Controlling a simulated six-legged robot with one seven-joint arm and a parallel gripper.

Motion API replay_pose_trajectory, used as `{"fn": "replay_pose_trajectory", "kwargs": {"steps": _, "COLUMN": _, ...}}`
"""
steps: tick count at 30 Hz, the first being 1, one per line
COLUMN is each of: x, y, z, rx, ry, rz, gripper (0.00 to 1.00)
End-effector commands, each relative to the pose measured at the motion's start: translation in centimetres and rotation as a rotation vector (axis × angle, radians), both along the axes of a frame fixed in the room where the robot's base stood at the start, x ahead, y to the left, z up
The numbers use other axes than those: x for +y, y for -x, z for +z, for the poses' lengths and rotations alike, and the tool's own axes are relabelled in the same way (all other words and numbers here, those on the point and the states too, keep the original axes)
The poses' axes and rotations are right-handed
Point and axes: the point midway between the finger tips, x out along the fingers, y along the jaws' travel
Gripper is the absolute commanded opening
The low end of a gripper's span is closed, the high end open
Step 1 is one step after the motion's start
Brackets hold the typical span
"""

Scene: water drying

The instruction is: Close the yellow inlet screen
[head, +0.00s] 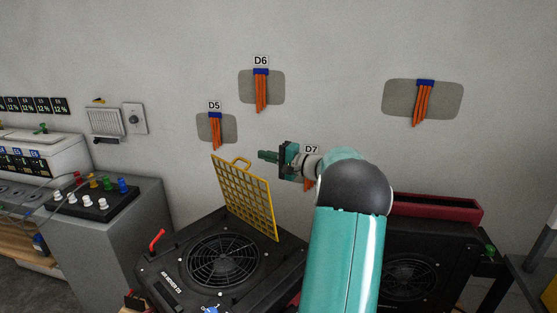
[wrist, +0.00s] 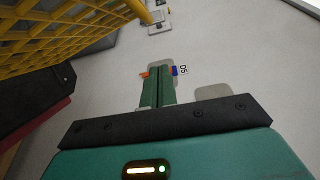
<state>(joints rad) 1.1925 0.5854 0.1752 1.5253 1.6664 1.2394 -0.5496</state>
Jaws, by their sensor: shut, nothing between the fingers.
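The yellow inlet screen (head: 245,198) is a grid panel with a loop handle (head: 236,163) on its top edge. It stands raised, nearly upright, on the black air mover (head: 222,262), whose round fan grille is uncovered. My gripper (head: 264,155) is shut and empty, a little to the right of the handle at about the screen's top height, apart from it in the picture. In the wrist view the closed green fingers (wrist: 157,84) point toward the wall, and the yellow grid (wrist: 70,35) fills the upper left. My arm hides part of the area right of the air mover.
A grey wall (head: 330,50) stands behind, with orange strips hanging at D5 (head: 215,130) and D6 (head: 261,90). A second dark machine (head: 412,270) is to the right. A grey cabinet (head: 105,230) with coloured knobs stands left. A red lever (head: 157,240) sticks up at the air mover's left.

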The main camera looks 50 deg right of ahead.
Motion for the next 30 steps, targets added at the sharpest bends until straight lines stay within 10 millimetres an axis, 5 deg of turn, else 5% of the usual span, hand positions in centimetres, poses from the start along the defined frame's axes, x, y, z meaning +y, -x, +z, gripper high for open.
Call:
{"fn": "replay_pose_trajectory", "kwargs": {"steps": 10, "x": 4.0, "y": -0.7, "z": 0.1, "rx": -0.001, "ry": 0.0, "rz": 0.002, "gripper": 0.0}}
{"fn": "replay_pose_trajectory", "kwargs": {"steps": 30, "x": 4.0, "y": -0.6, "z": 0.1, "rx": 0.001, "ry": 0.016, "rz": 0.002, "gripper": 0.0}}
